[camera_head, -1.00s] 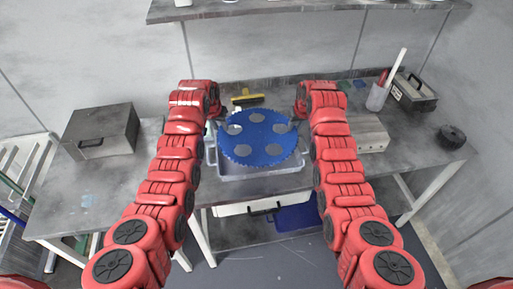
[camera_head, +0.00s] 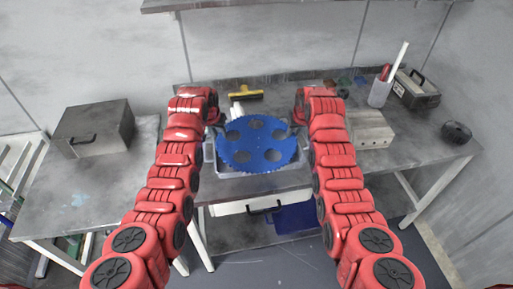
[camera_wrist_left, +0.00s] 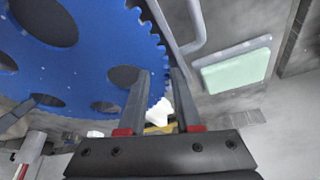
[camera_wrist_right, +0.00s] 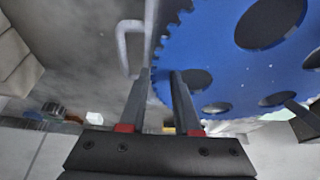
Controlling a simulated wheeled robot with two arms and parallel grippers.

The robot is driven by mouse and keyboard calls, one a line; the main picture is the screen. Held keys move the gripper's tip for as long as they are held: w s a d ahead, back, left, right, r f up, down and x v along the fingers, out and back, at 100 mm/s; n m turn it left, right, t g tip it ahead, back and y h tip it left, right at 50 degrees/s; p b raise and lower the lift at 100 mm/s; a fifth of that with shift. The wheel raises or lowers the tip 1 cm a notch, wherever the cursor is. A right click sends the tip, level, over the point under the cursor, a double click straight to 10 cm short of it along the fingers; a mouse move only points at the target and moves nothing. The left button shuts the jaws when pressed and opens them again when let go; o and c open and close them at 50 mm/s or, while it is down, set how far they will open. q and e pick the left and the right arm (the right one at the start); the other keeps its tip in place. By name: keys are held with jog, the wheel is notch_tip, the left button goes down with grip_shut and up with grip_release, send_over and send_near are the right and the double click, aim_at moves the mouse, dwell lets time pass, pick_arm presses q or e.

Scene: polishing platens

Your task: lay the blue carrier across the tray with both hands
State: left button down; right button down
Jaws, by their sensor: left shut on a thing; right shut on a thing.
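The blue carrier (camera_head: 256,158) is a toothed disc with several round holes. In the head view it is over the pale grey tray (camera_head: 210,160) and hides most of it. My left gripper (camera_head: 219,128) is shut on its left rim and my right gripper (camera_head: 295,126) on its right rim. In the left wrist view the toothed rim of the carrier (camera_wrist_left: 90,40) runs between the fingers (camera_wrist_left: 160,75). The right wrist view shows the carrier (camera_wrist_right: 220,45) at the right gripper's fingers (camera_wrist_right: 160,74). I cannot tell whether the carrier touches the tray.
A yellow-edged brush (camera_head: 245,95) lies behind the tray. A grey block (camera_head: 372,130), a cup of tools (camera_head: 379,93), a black-handled box (camera_head: 417,90) and a dark round piece (camera_head: 456,133) stand right. A dark metal box (camera_head: 93,128) sits on the left bench.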

pick_arm(q)
jog(key=shift+f, duration=0.6)
pick_arm(e)
jog(key=shift+f, duration=0.55)
pick_arm(q)
jog(key=c, duration=0.6)
grip_release()
jog(key=shift+r, duration=0.3)
pick_arm(e)
jog(key=c, duration=0.6)
grip_release()
jog(key=shift+r, duration=0.25)
pick_arm(q)
jog(key=v, duration=1.2)
pick_arm(e)
jog(key=shift+v, duration=3.75)
